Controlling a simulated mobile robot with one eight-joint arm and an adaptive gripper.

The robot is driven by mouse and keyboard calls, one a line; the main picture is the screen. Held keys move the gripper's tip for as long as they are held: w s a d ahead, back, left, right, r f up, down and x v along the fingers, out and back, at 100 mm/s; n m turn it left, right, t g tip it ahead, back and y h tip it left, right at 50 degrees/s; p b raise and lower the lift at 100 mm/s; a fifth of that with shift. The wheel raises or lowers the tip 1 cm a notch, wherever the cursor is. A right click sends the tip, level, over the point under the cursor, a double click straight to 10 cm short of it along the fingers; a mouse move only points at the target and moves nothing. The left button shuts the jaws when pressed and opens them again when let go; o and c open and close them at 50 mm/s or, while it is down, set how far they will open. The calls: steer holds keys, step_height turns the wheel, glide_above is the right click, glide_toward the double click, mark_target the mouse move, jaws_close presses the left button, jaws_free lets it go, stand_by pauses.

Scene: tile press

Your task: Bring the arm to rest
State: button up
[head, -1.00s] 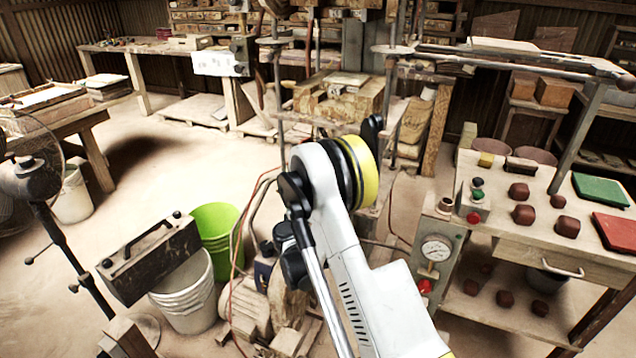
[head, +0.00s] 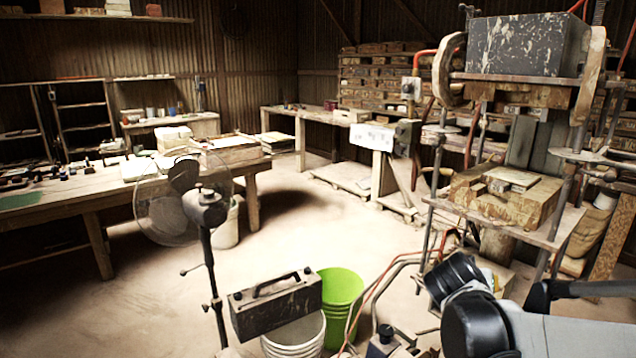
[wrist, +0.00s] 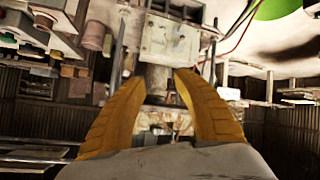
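My gripper (wrist: 158,65) shows in the wrist view with its two yellow-orange fingers apart and nothing between them. Part of my arm (head: 490,325) fills the lower right corner of the head view, in front of the press; the gripper itself is not seen there. The tile press (head: 520,195) stands at the right, with a dark block (head: 525,45) on top and wooden blocks on its bed. In the wrist view, a pale box-like part (wrist: 170,40) lies beyond the fingertips; I cannot tell its distance.
A fan (head: 205,205) stands left of centre. A dark toolbox (head: 275,308) sits over a white bucket (head: 295,338), beside a green bucket (head: 341,290). A long workbench (head: 100,192) runs along the left. The floor between the bench and the press is mostly clear.

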steer(key=s+a+f+n+g+y, duration=0.1)
steer(key=s+a+n+y, duration=0.1)
steer(key=s+a, duration=0.5)
steer(key=s+a+f+n+y, duration=0.2)
steer(key=s+a+y, duration=0.3)
steer(key=s, duration=1)
steer(key=a, duration=0.3)
steer(key=shift+f+g, duration=0.3)
steer(key=shift+g, duration=0.1)
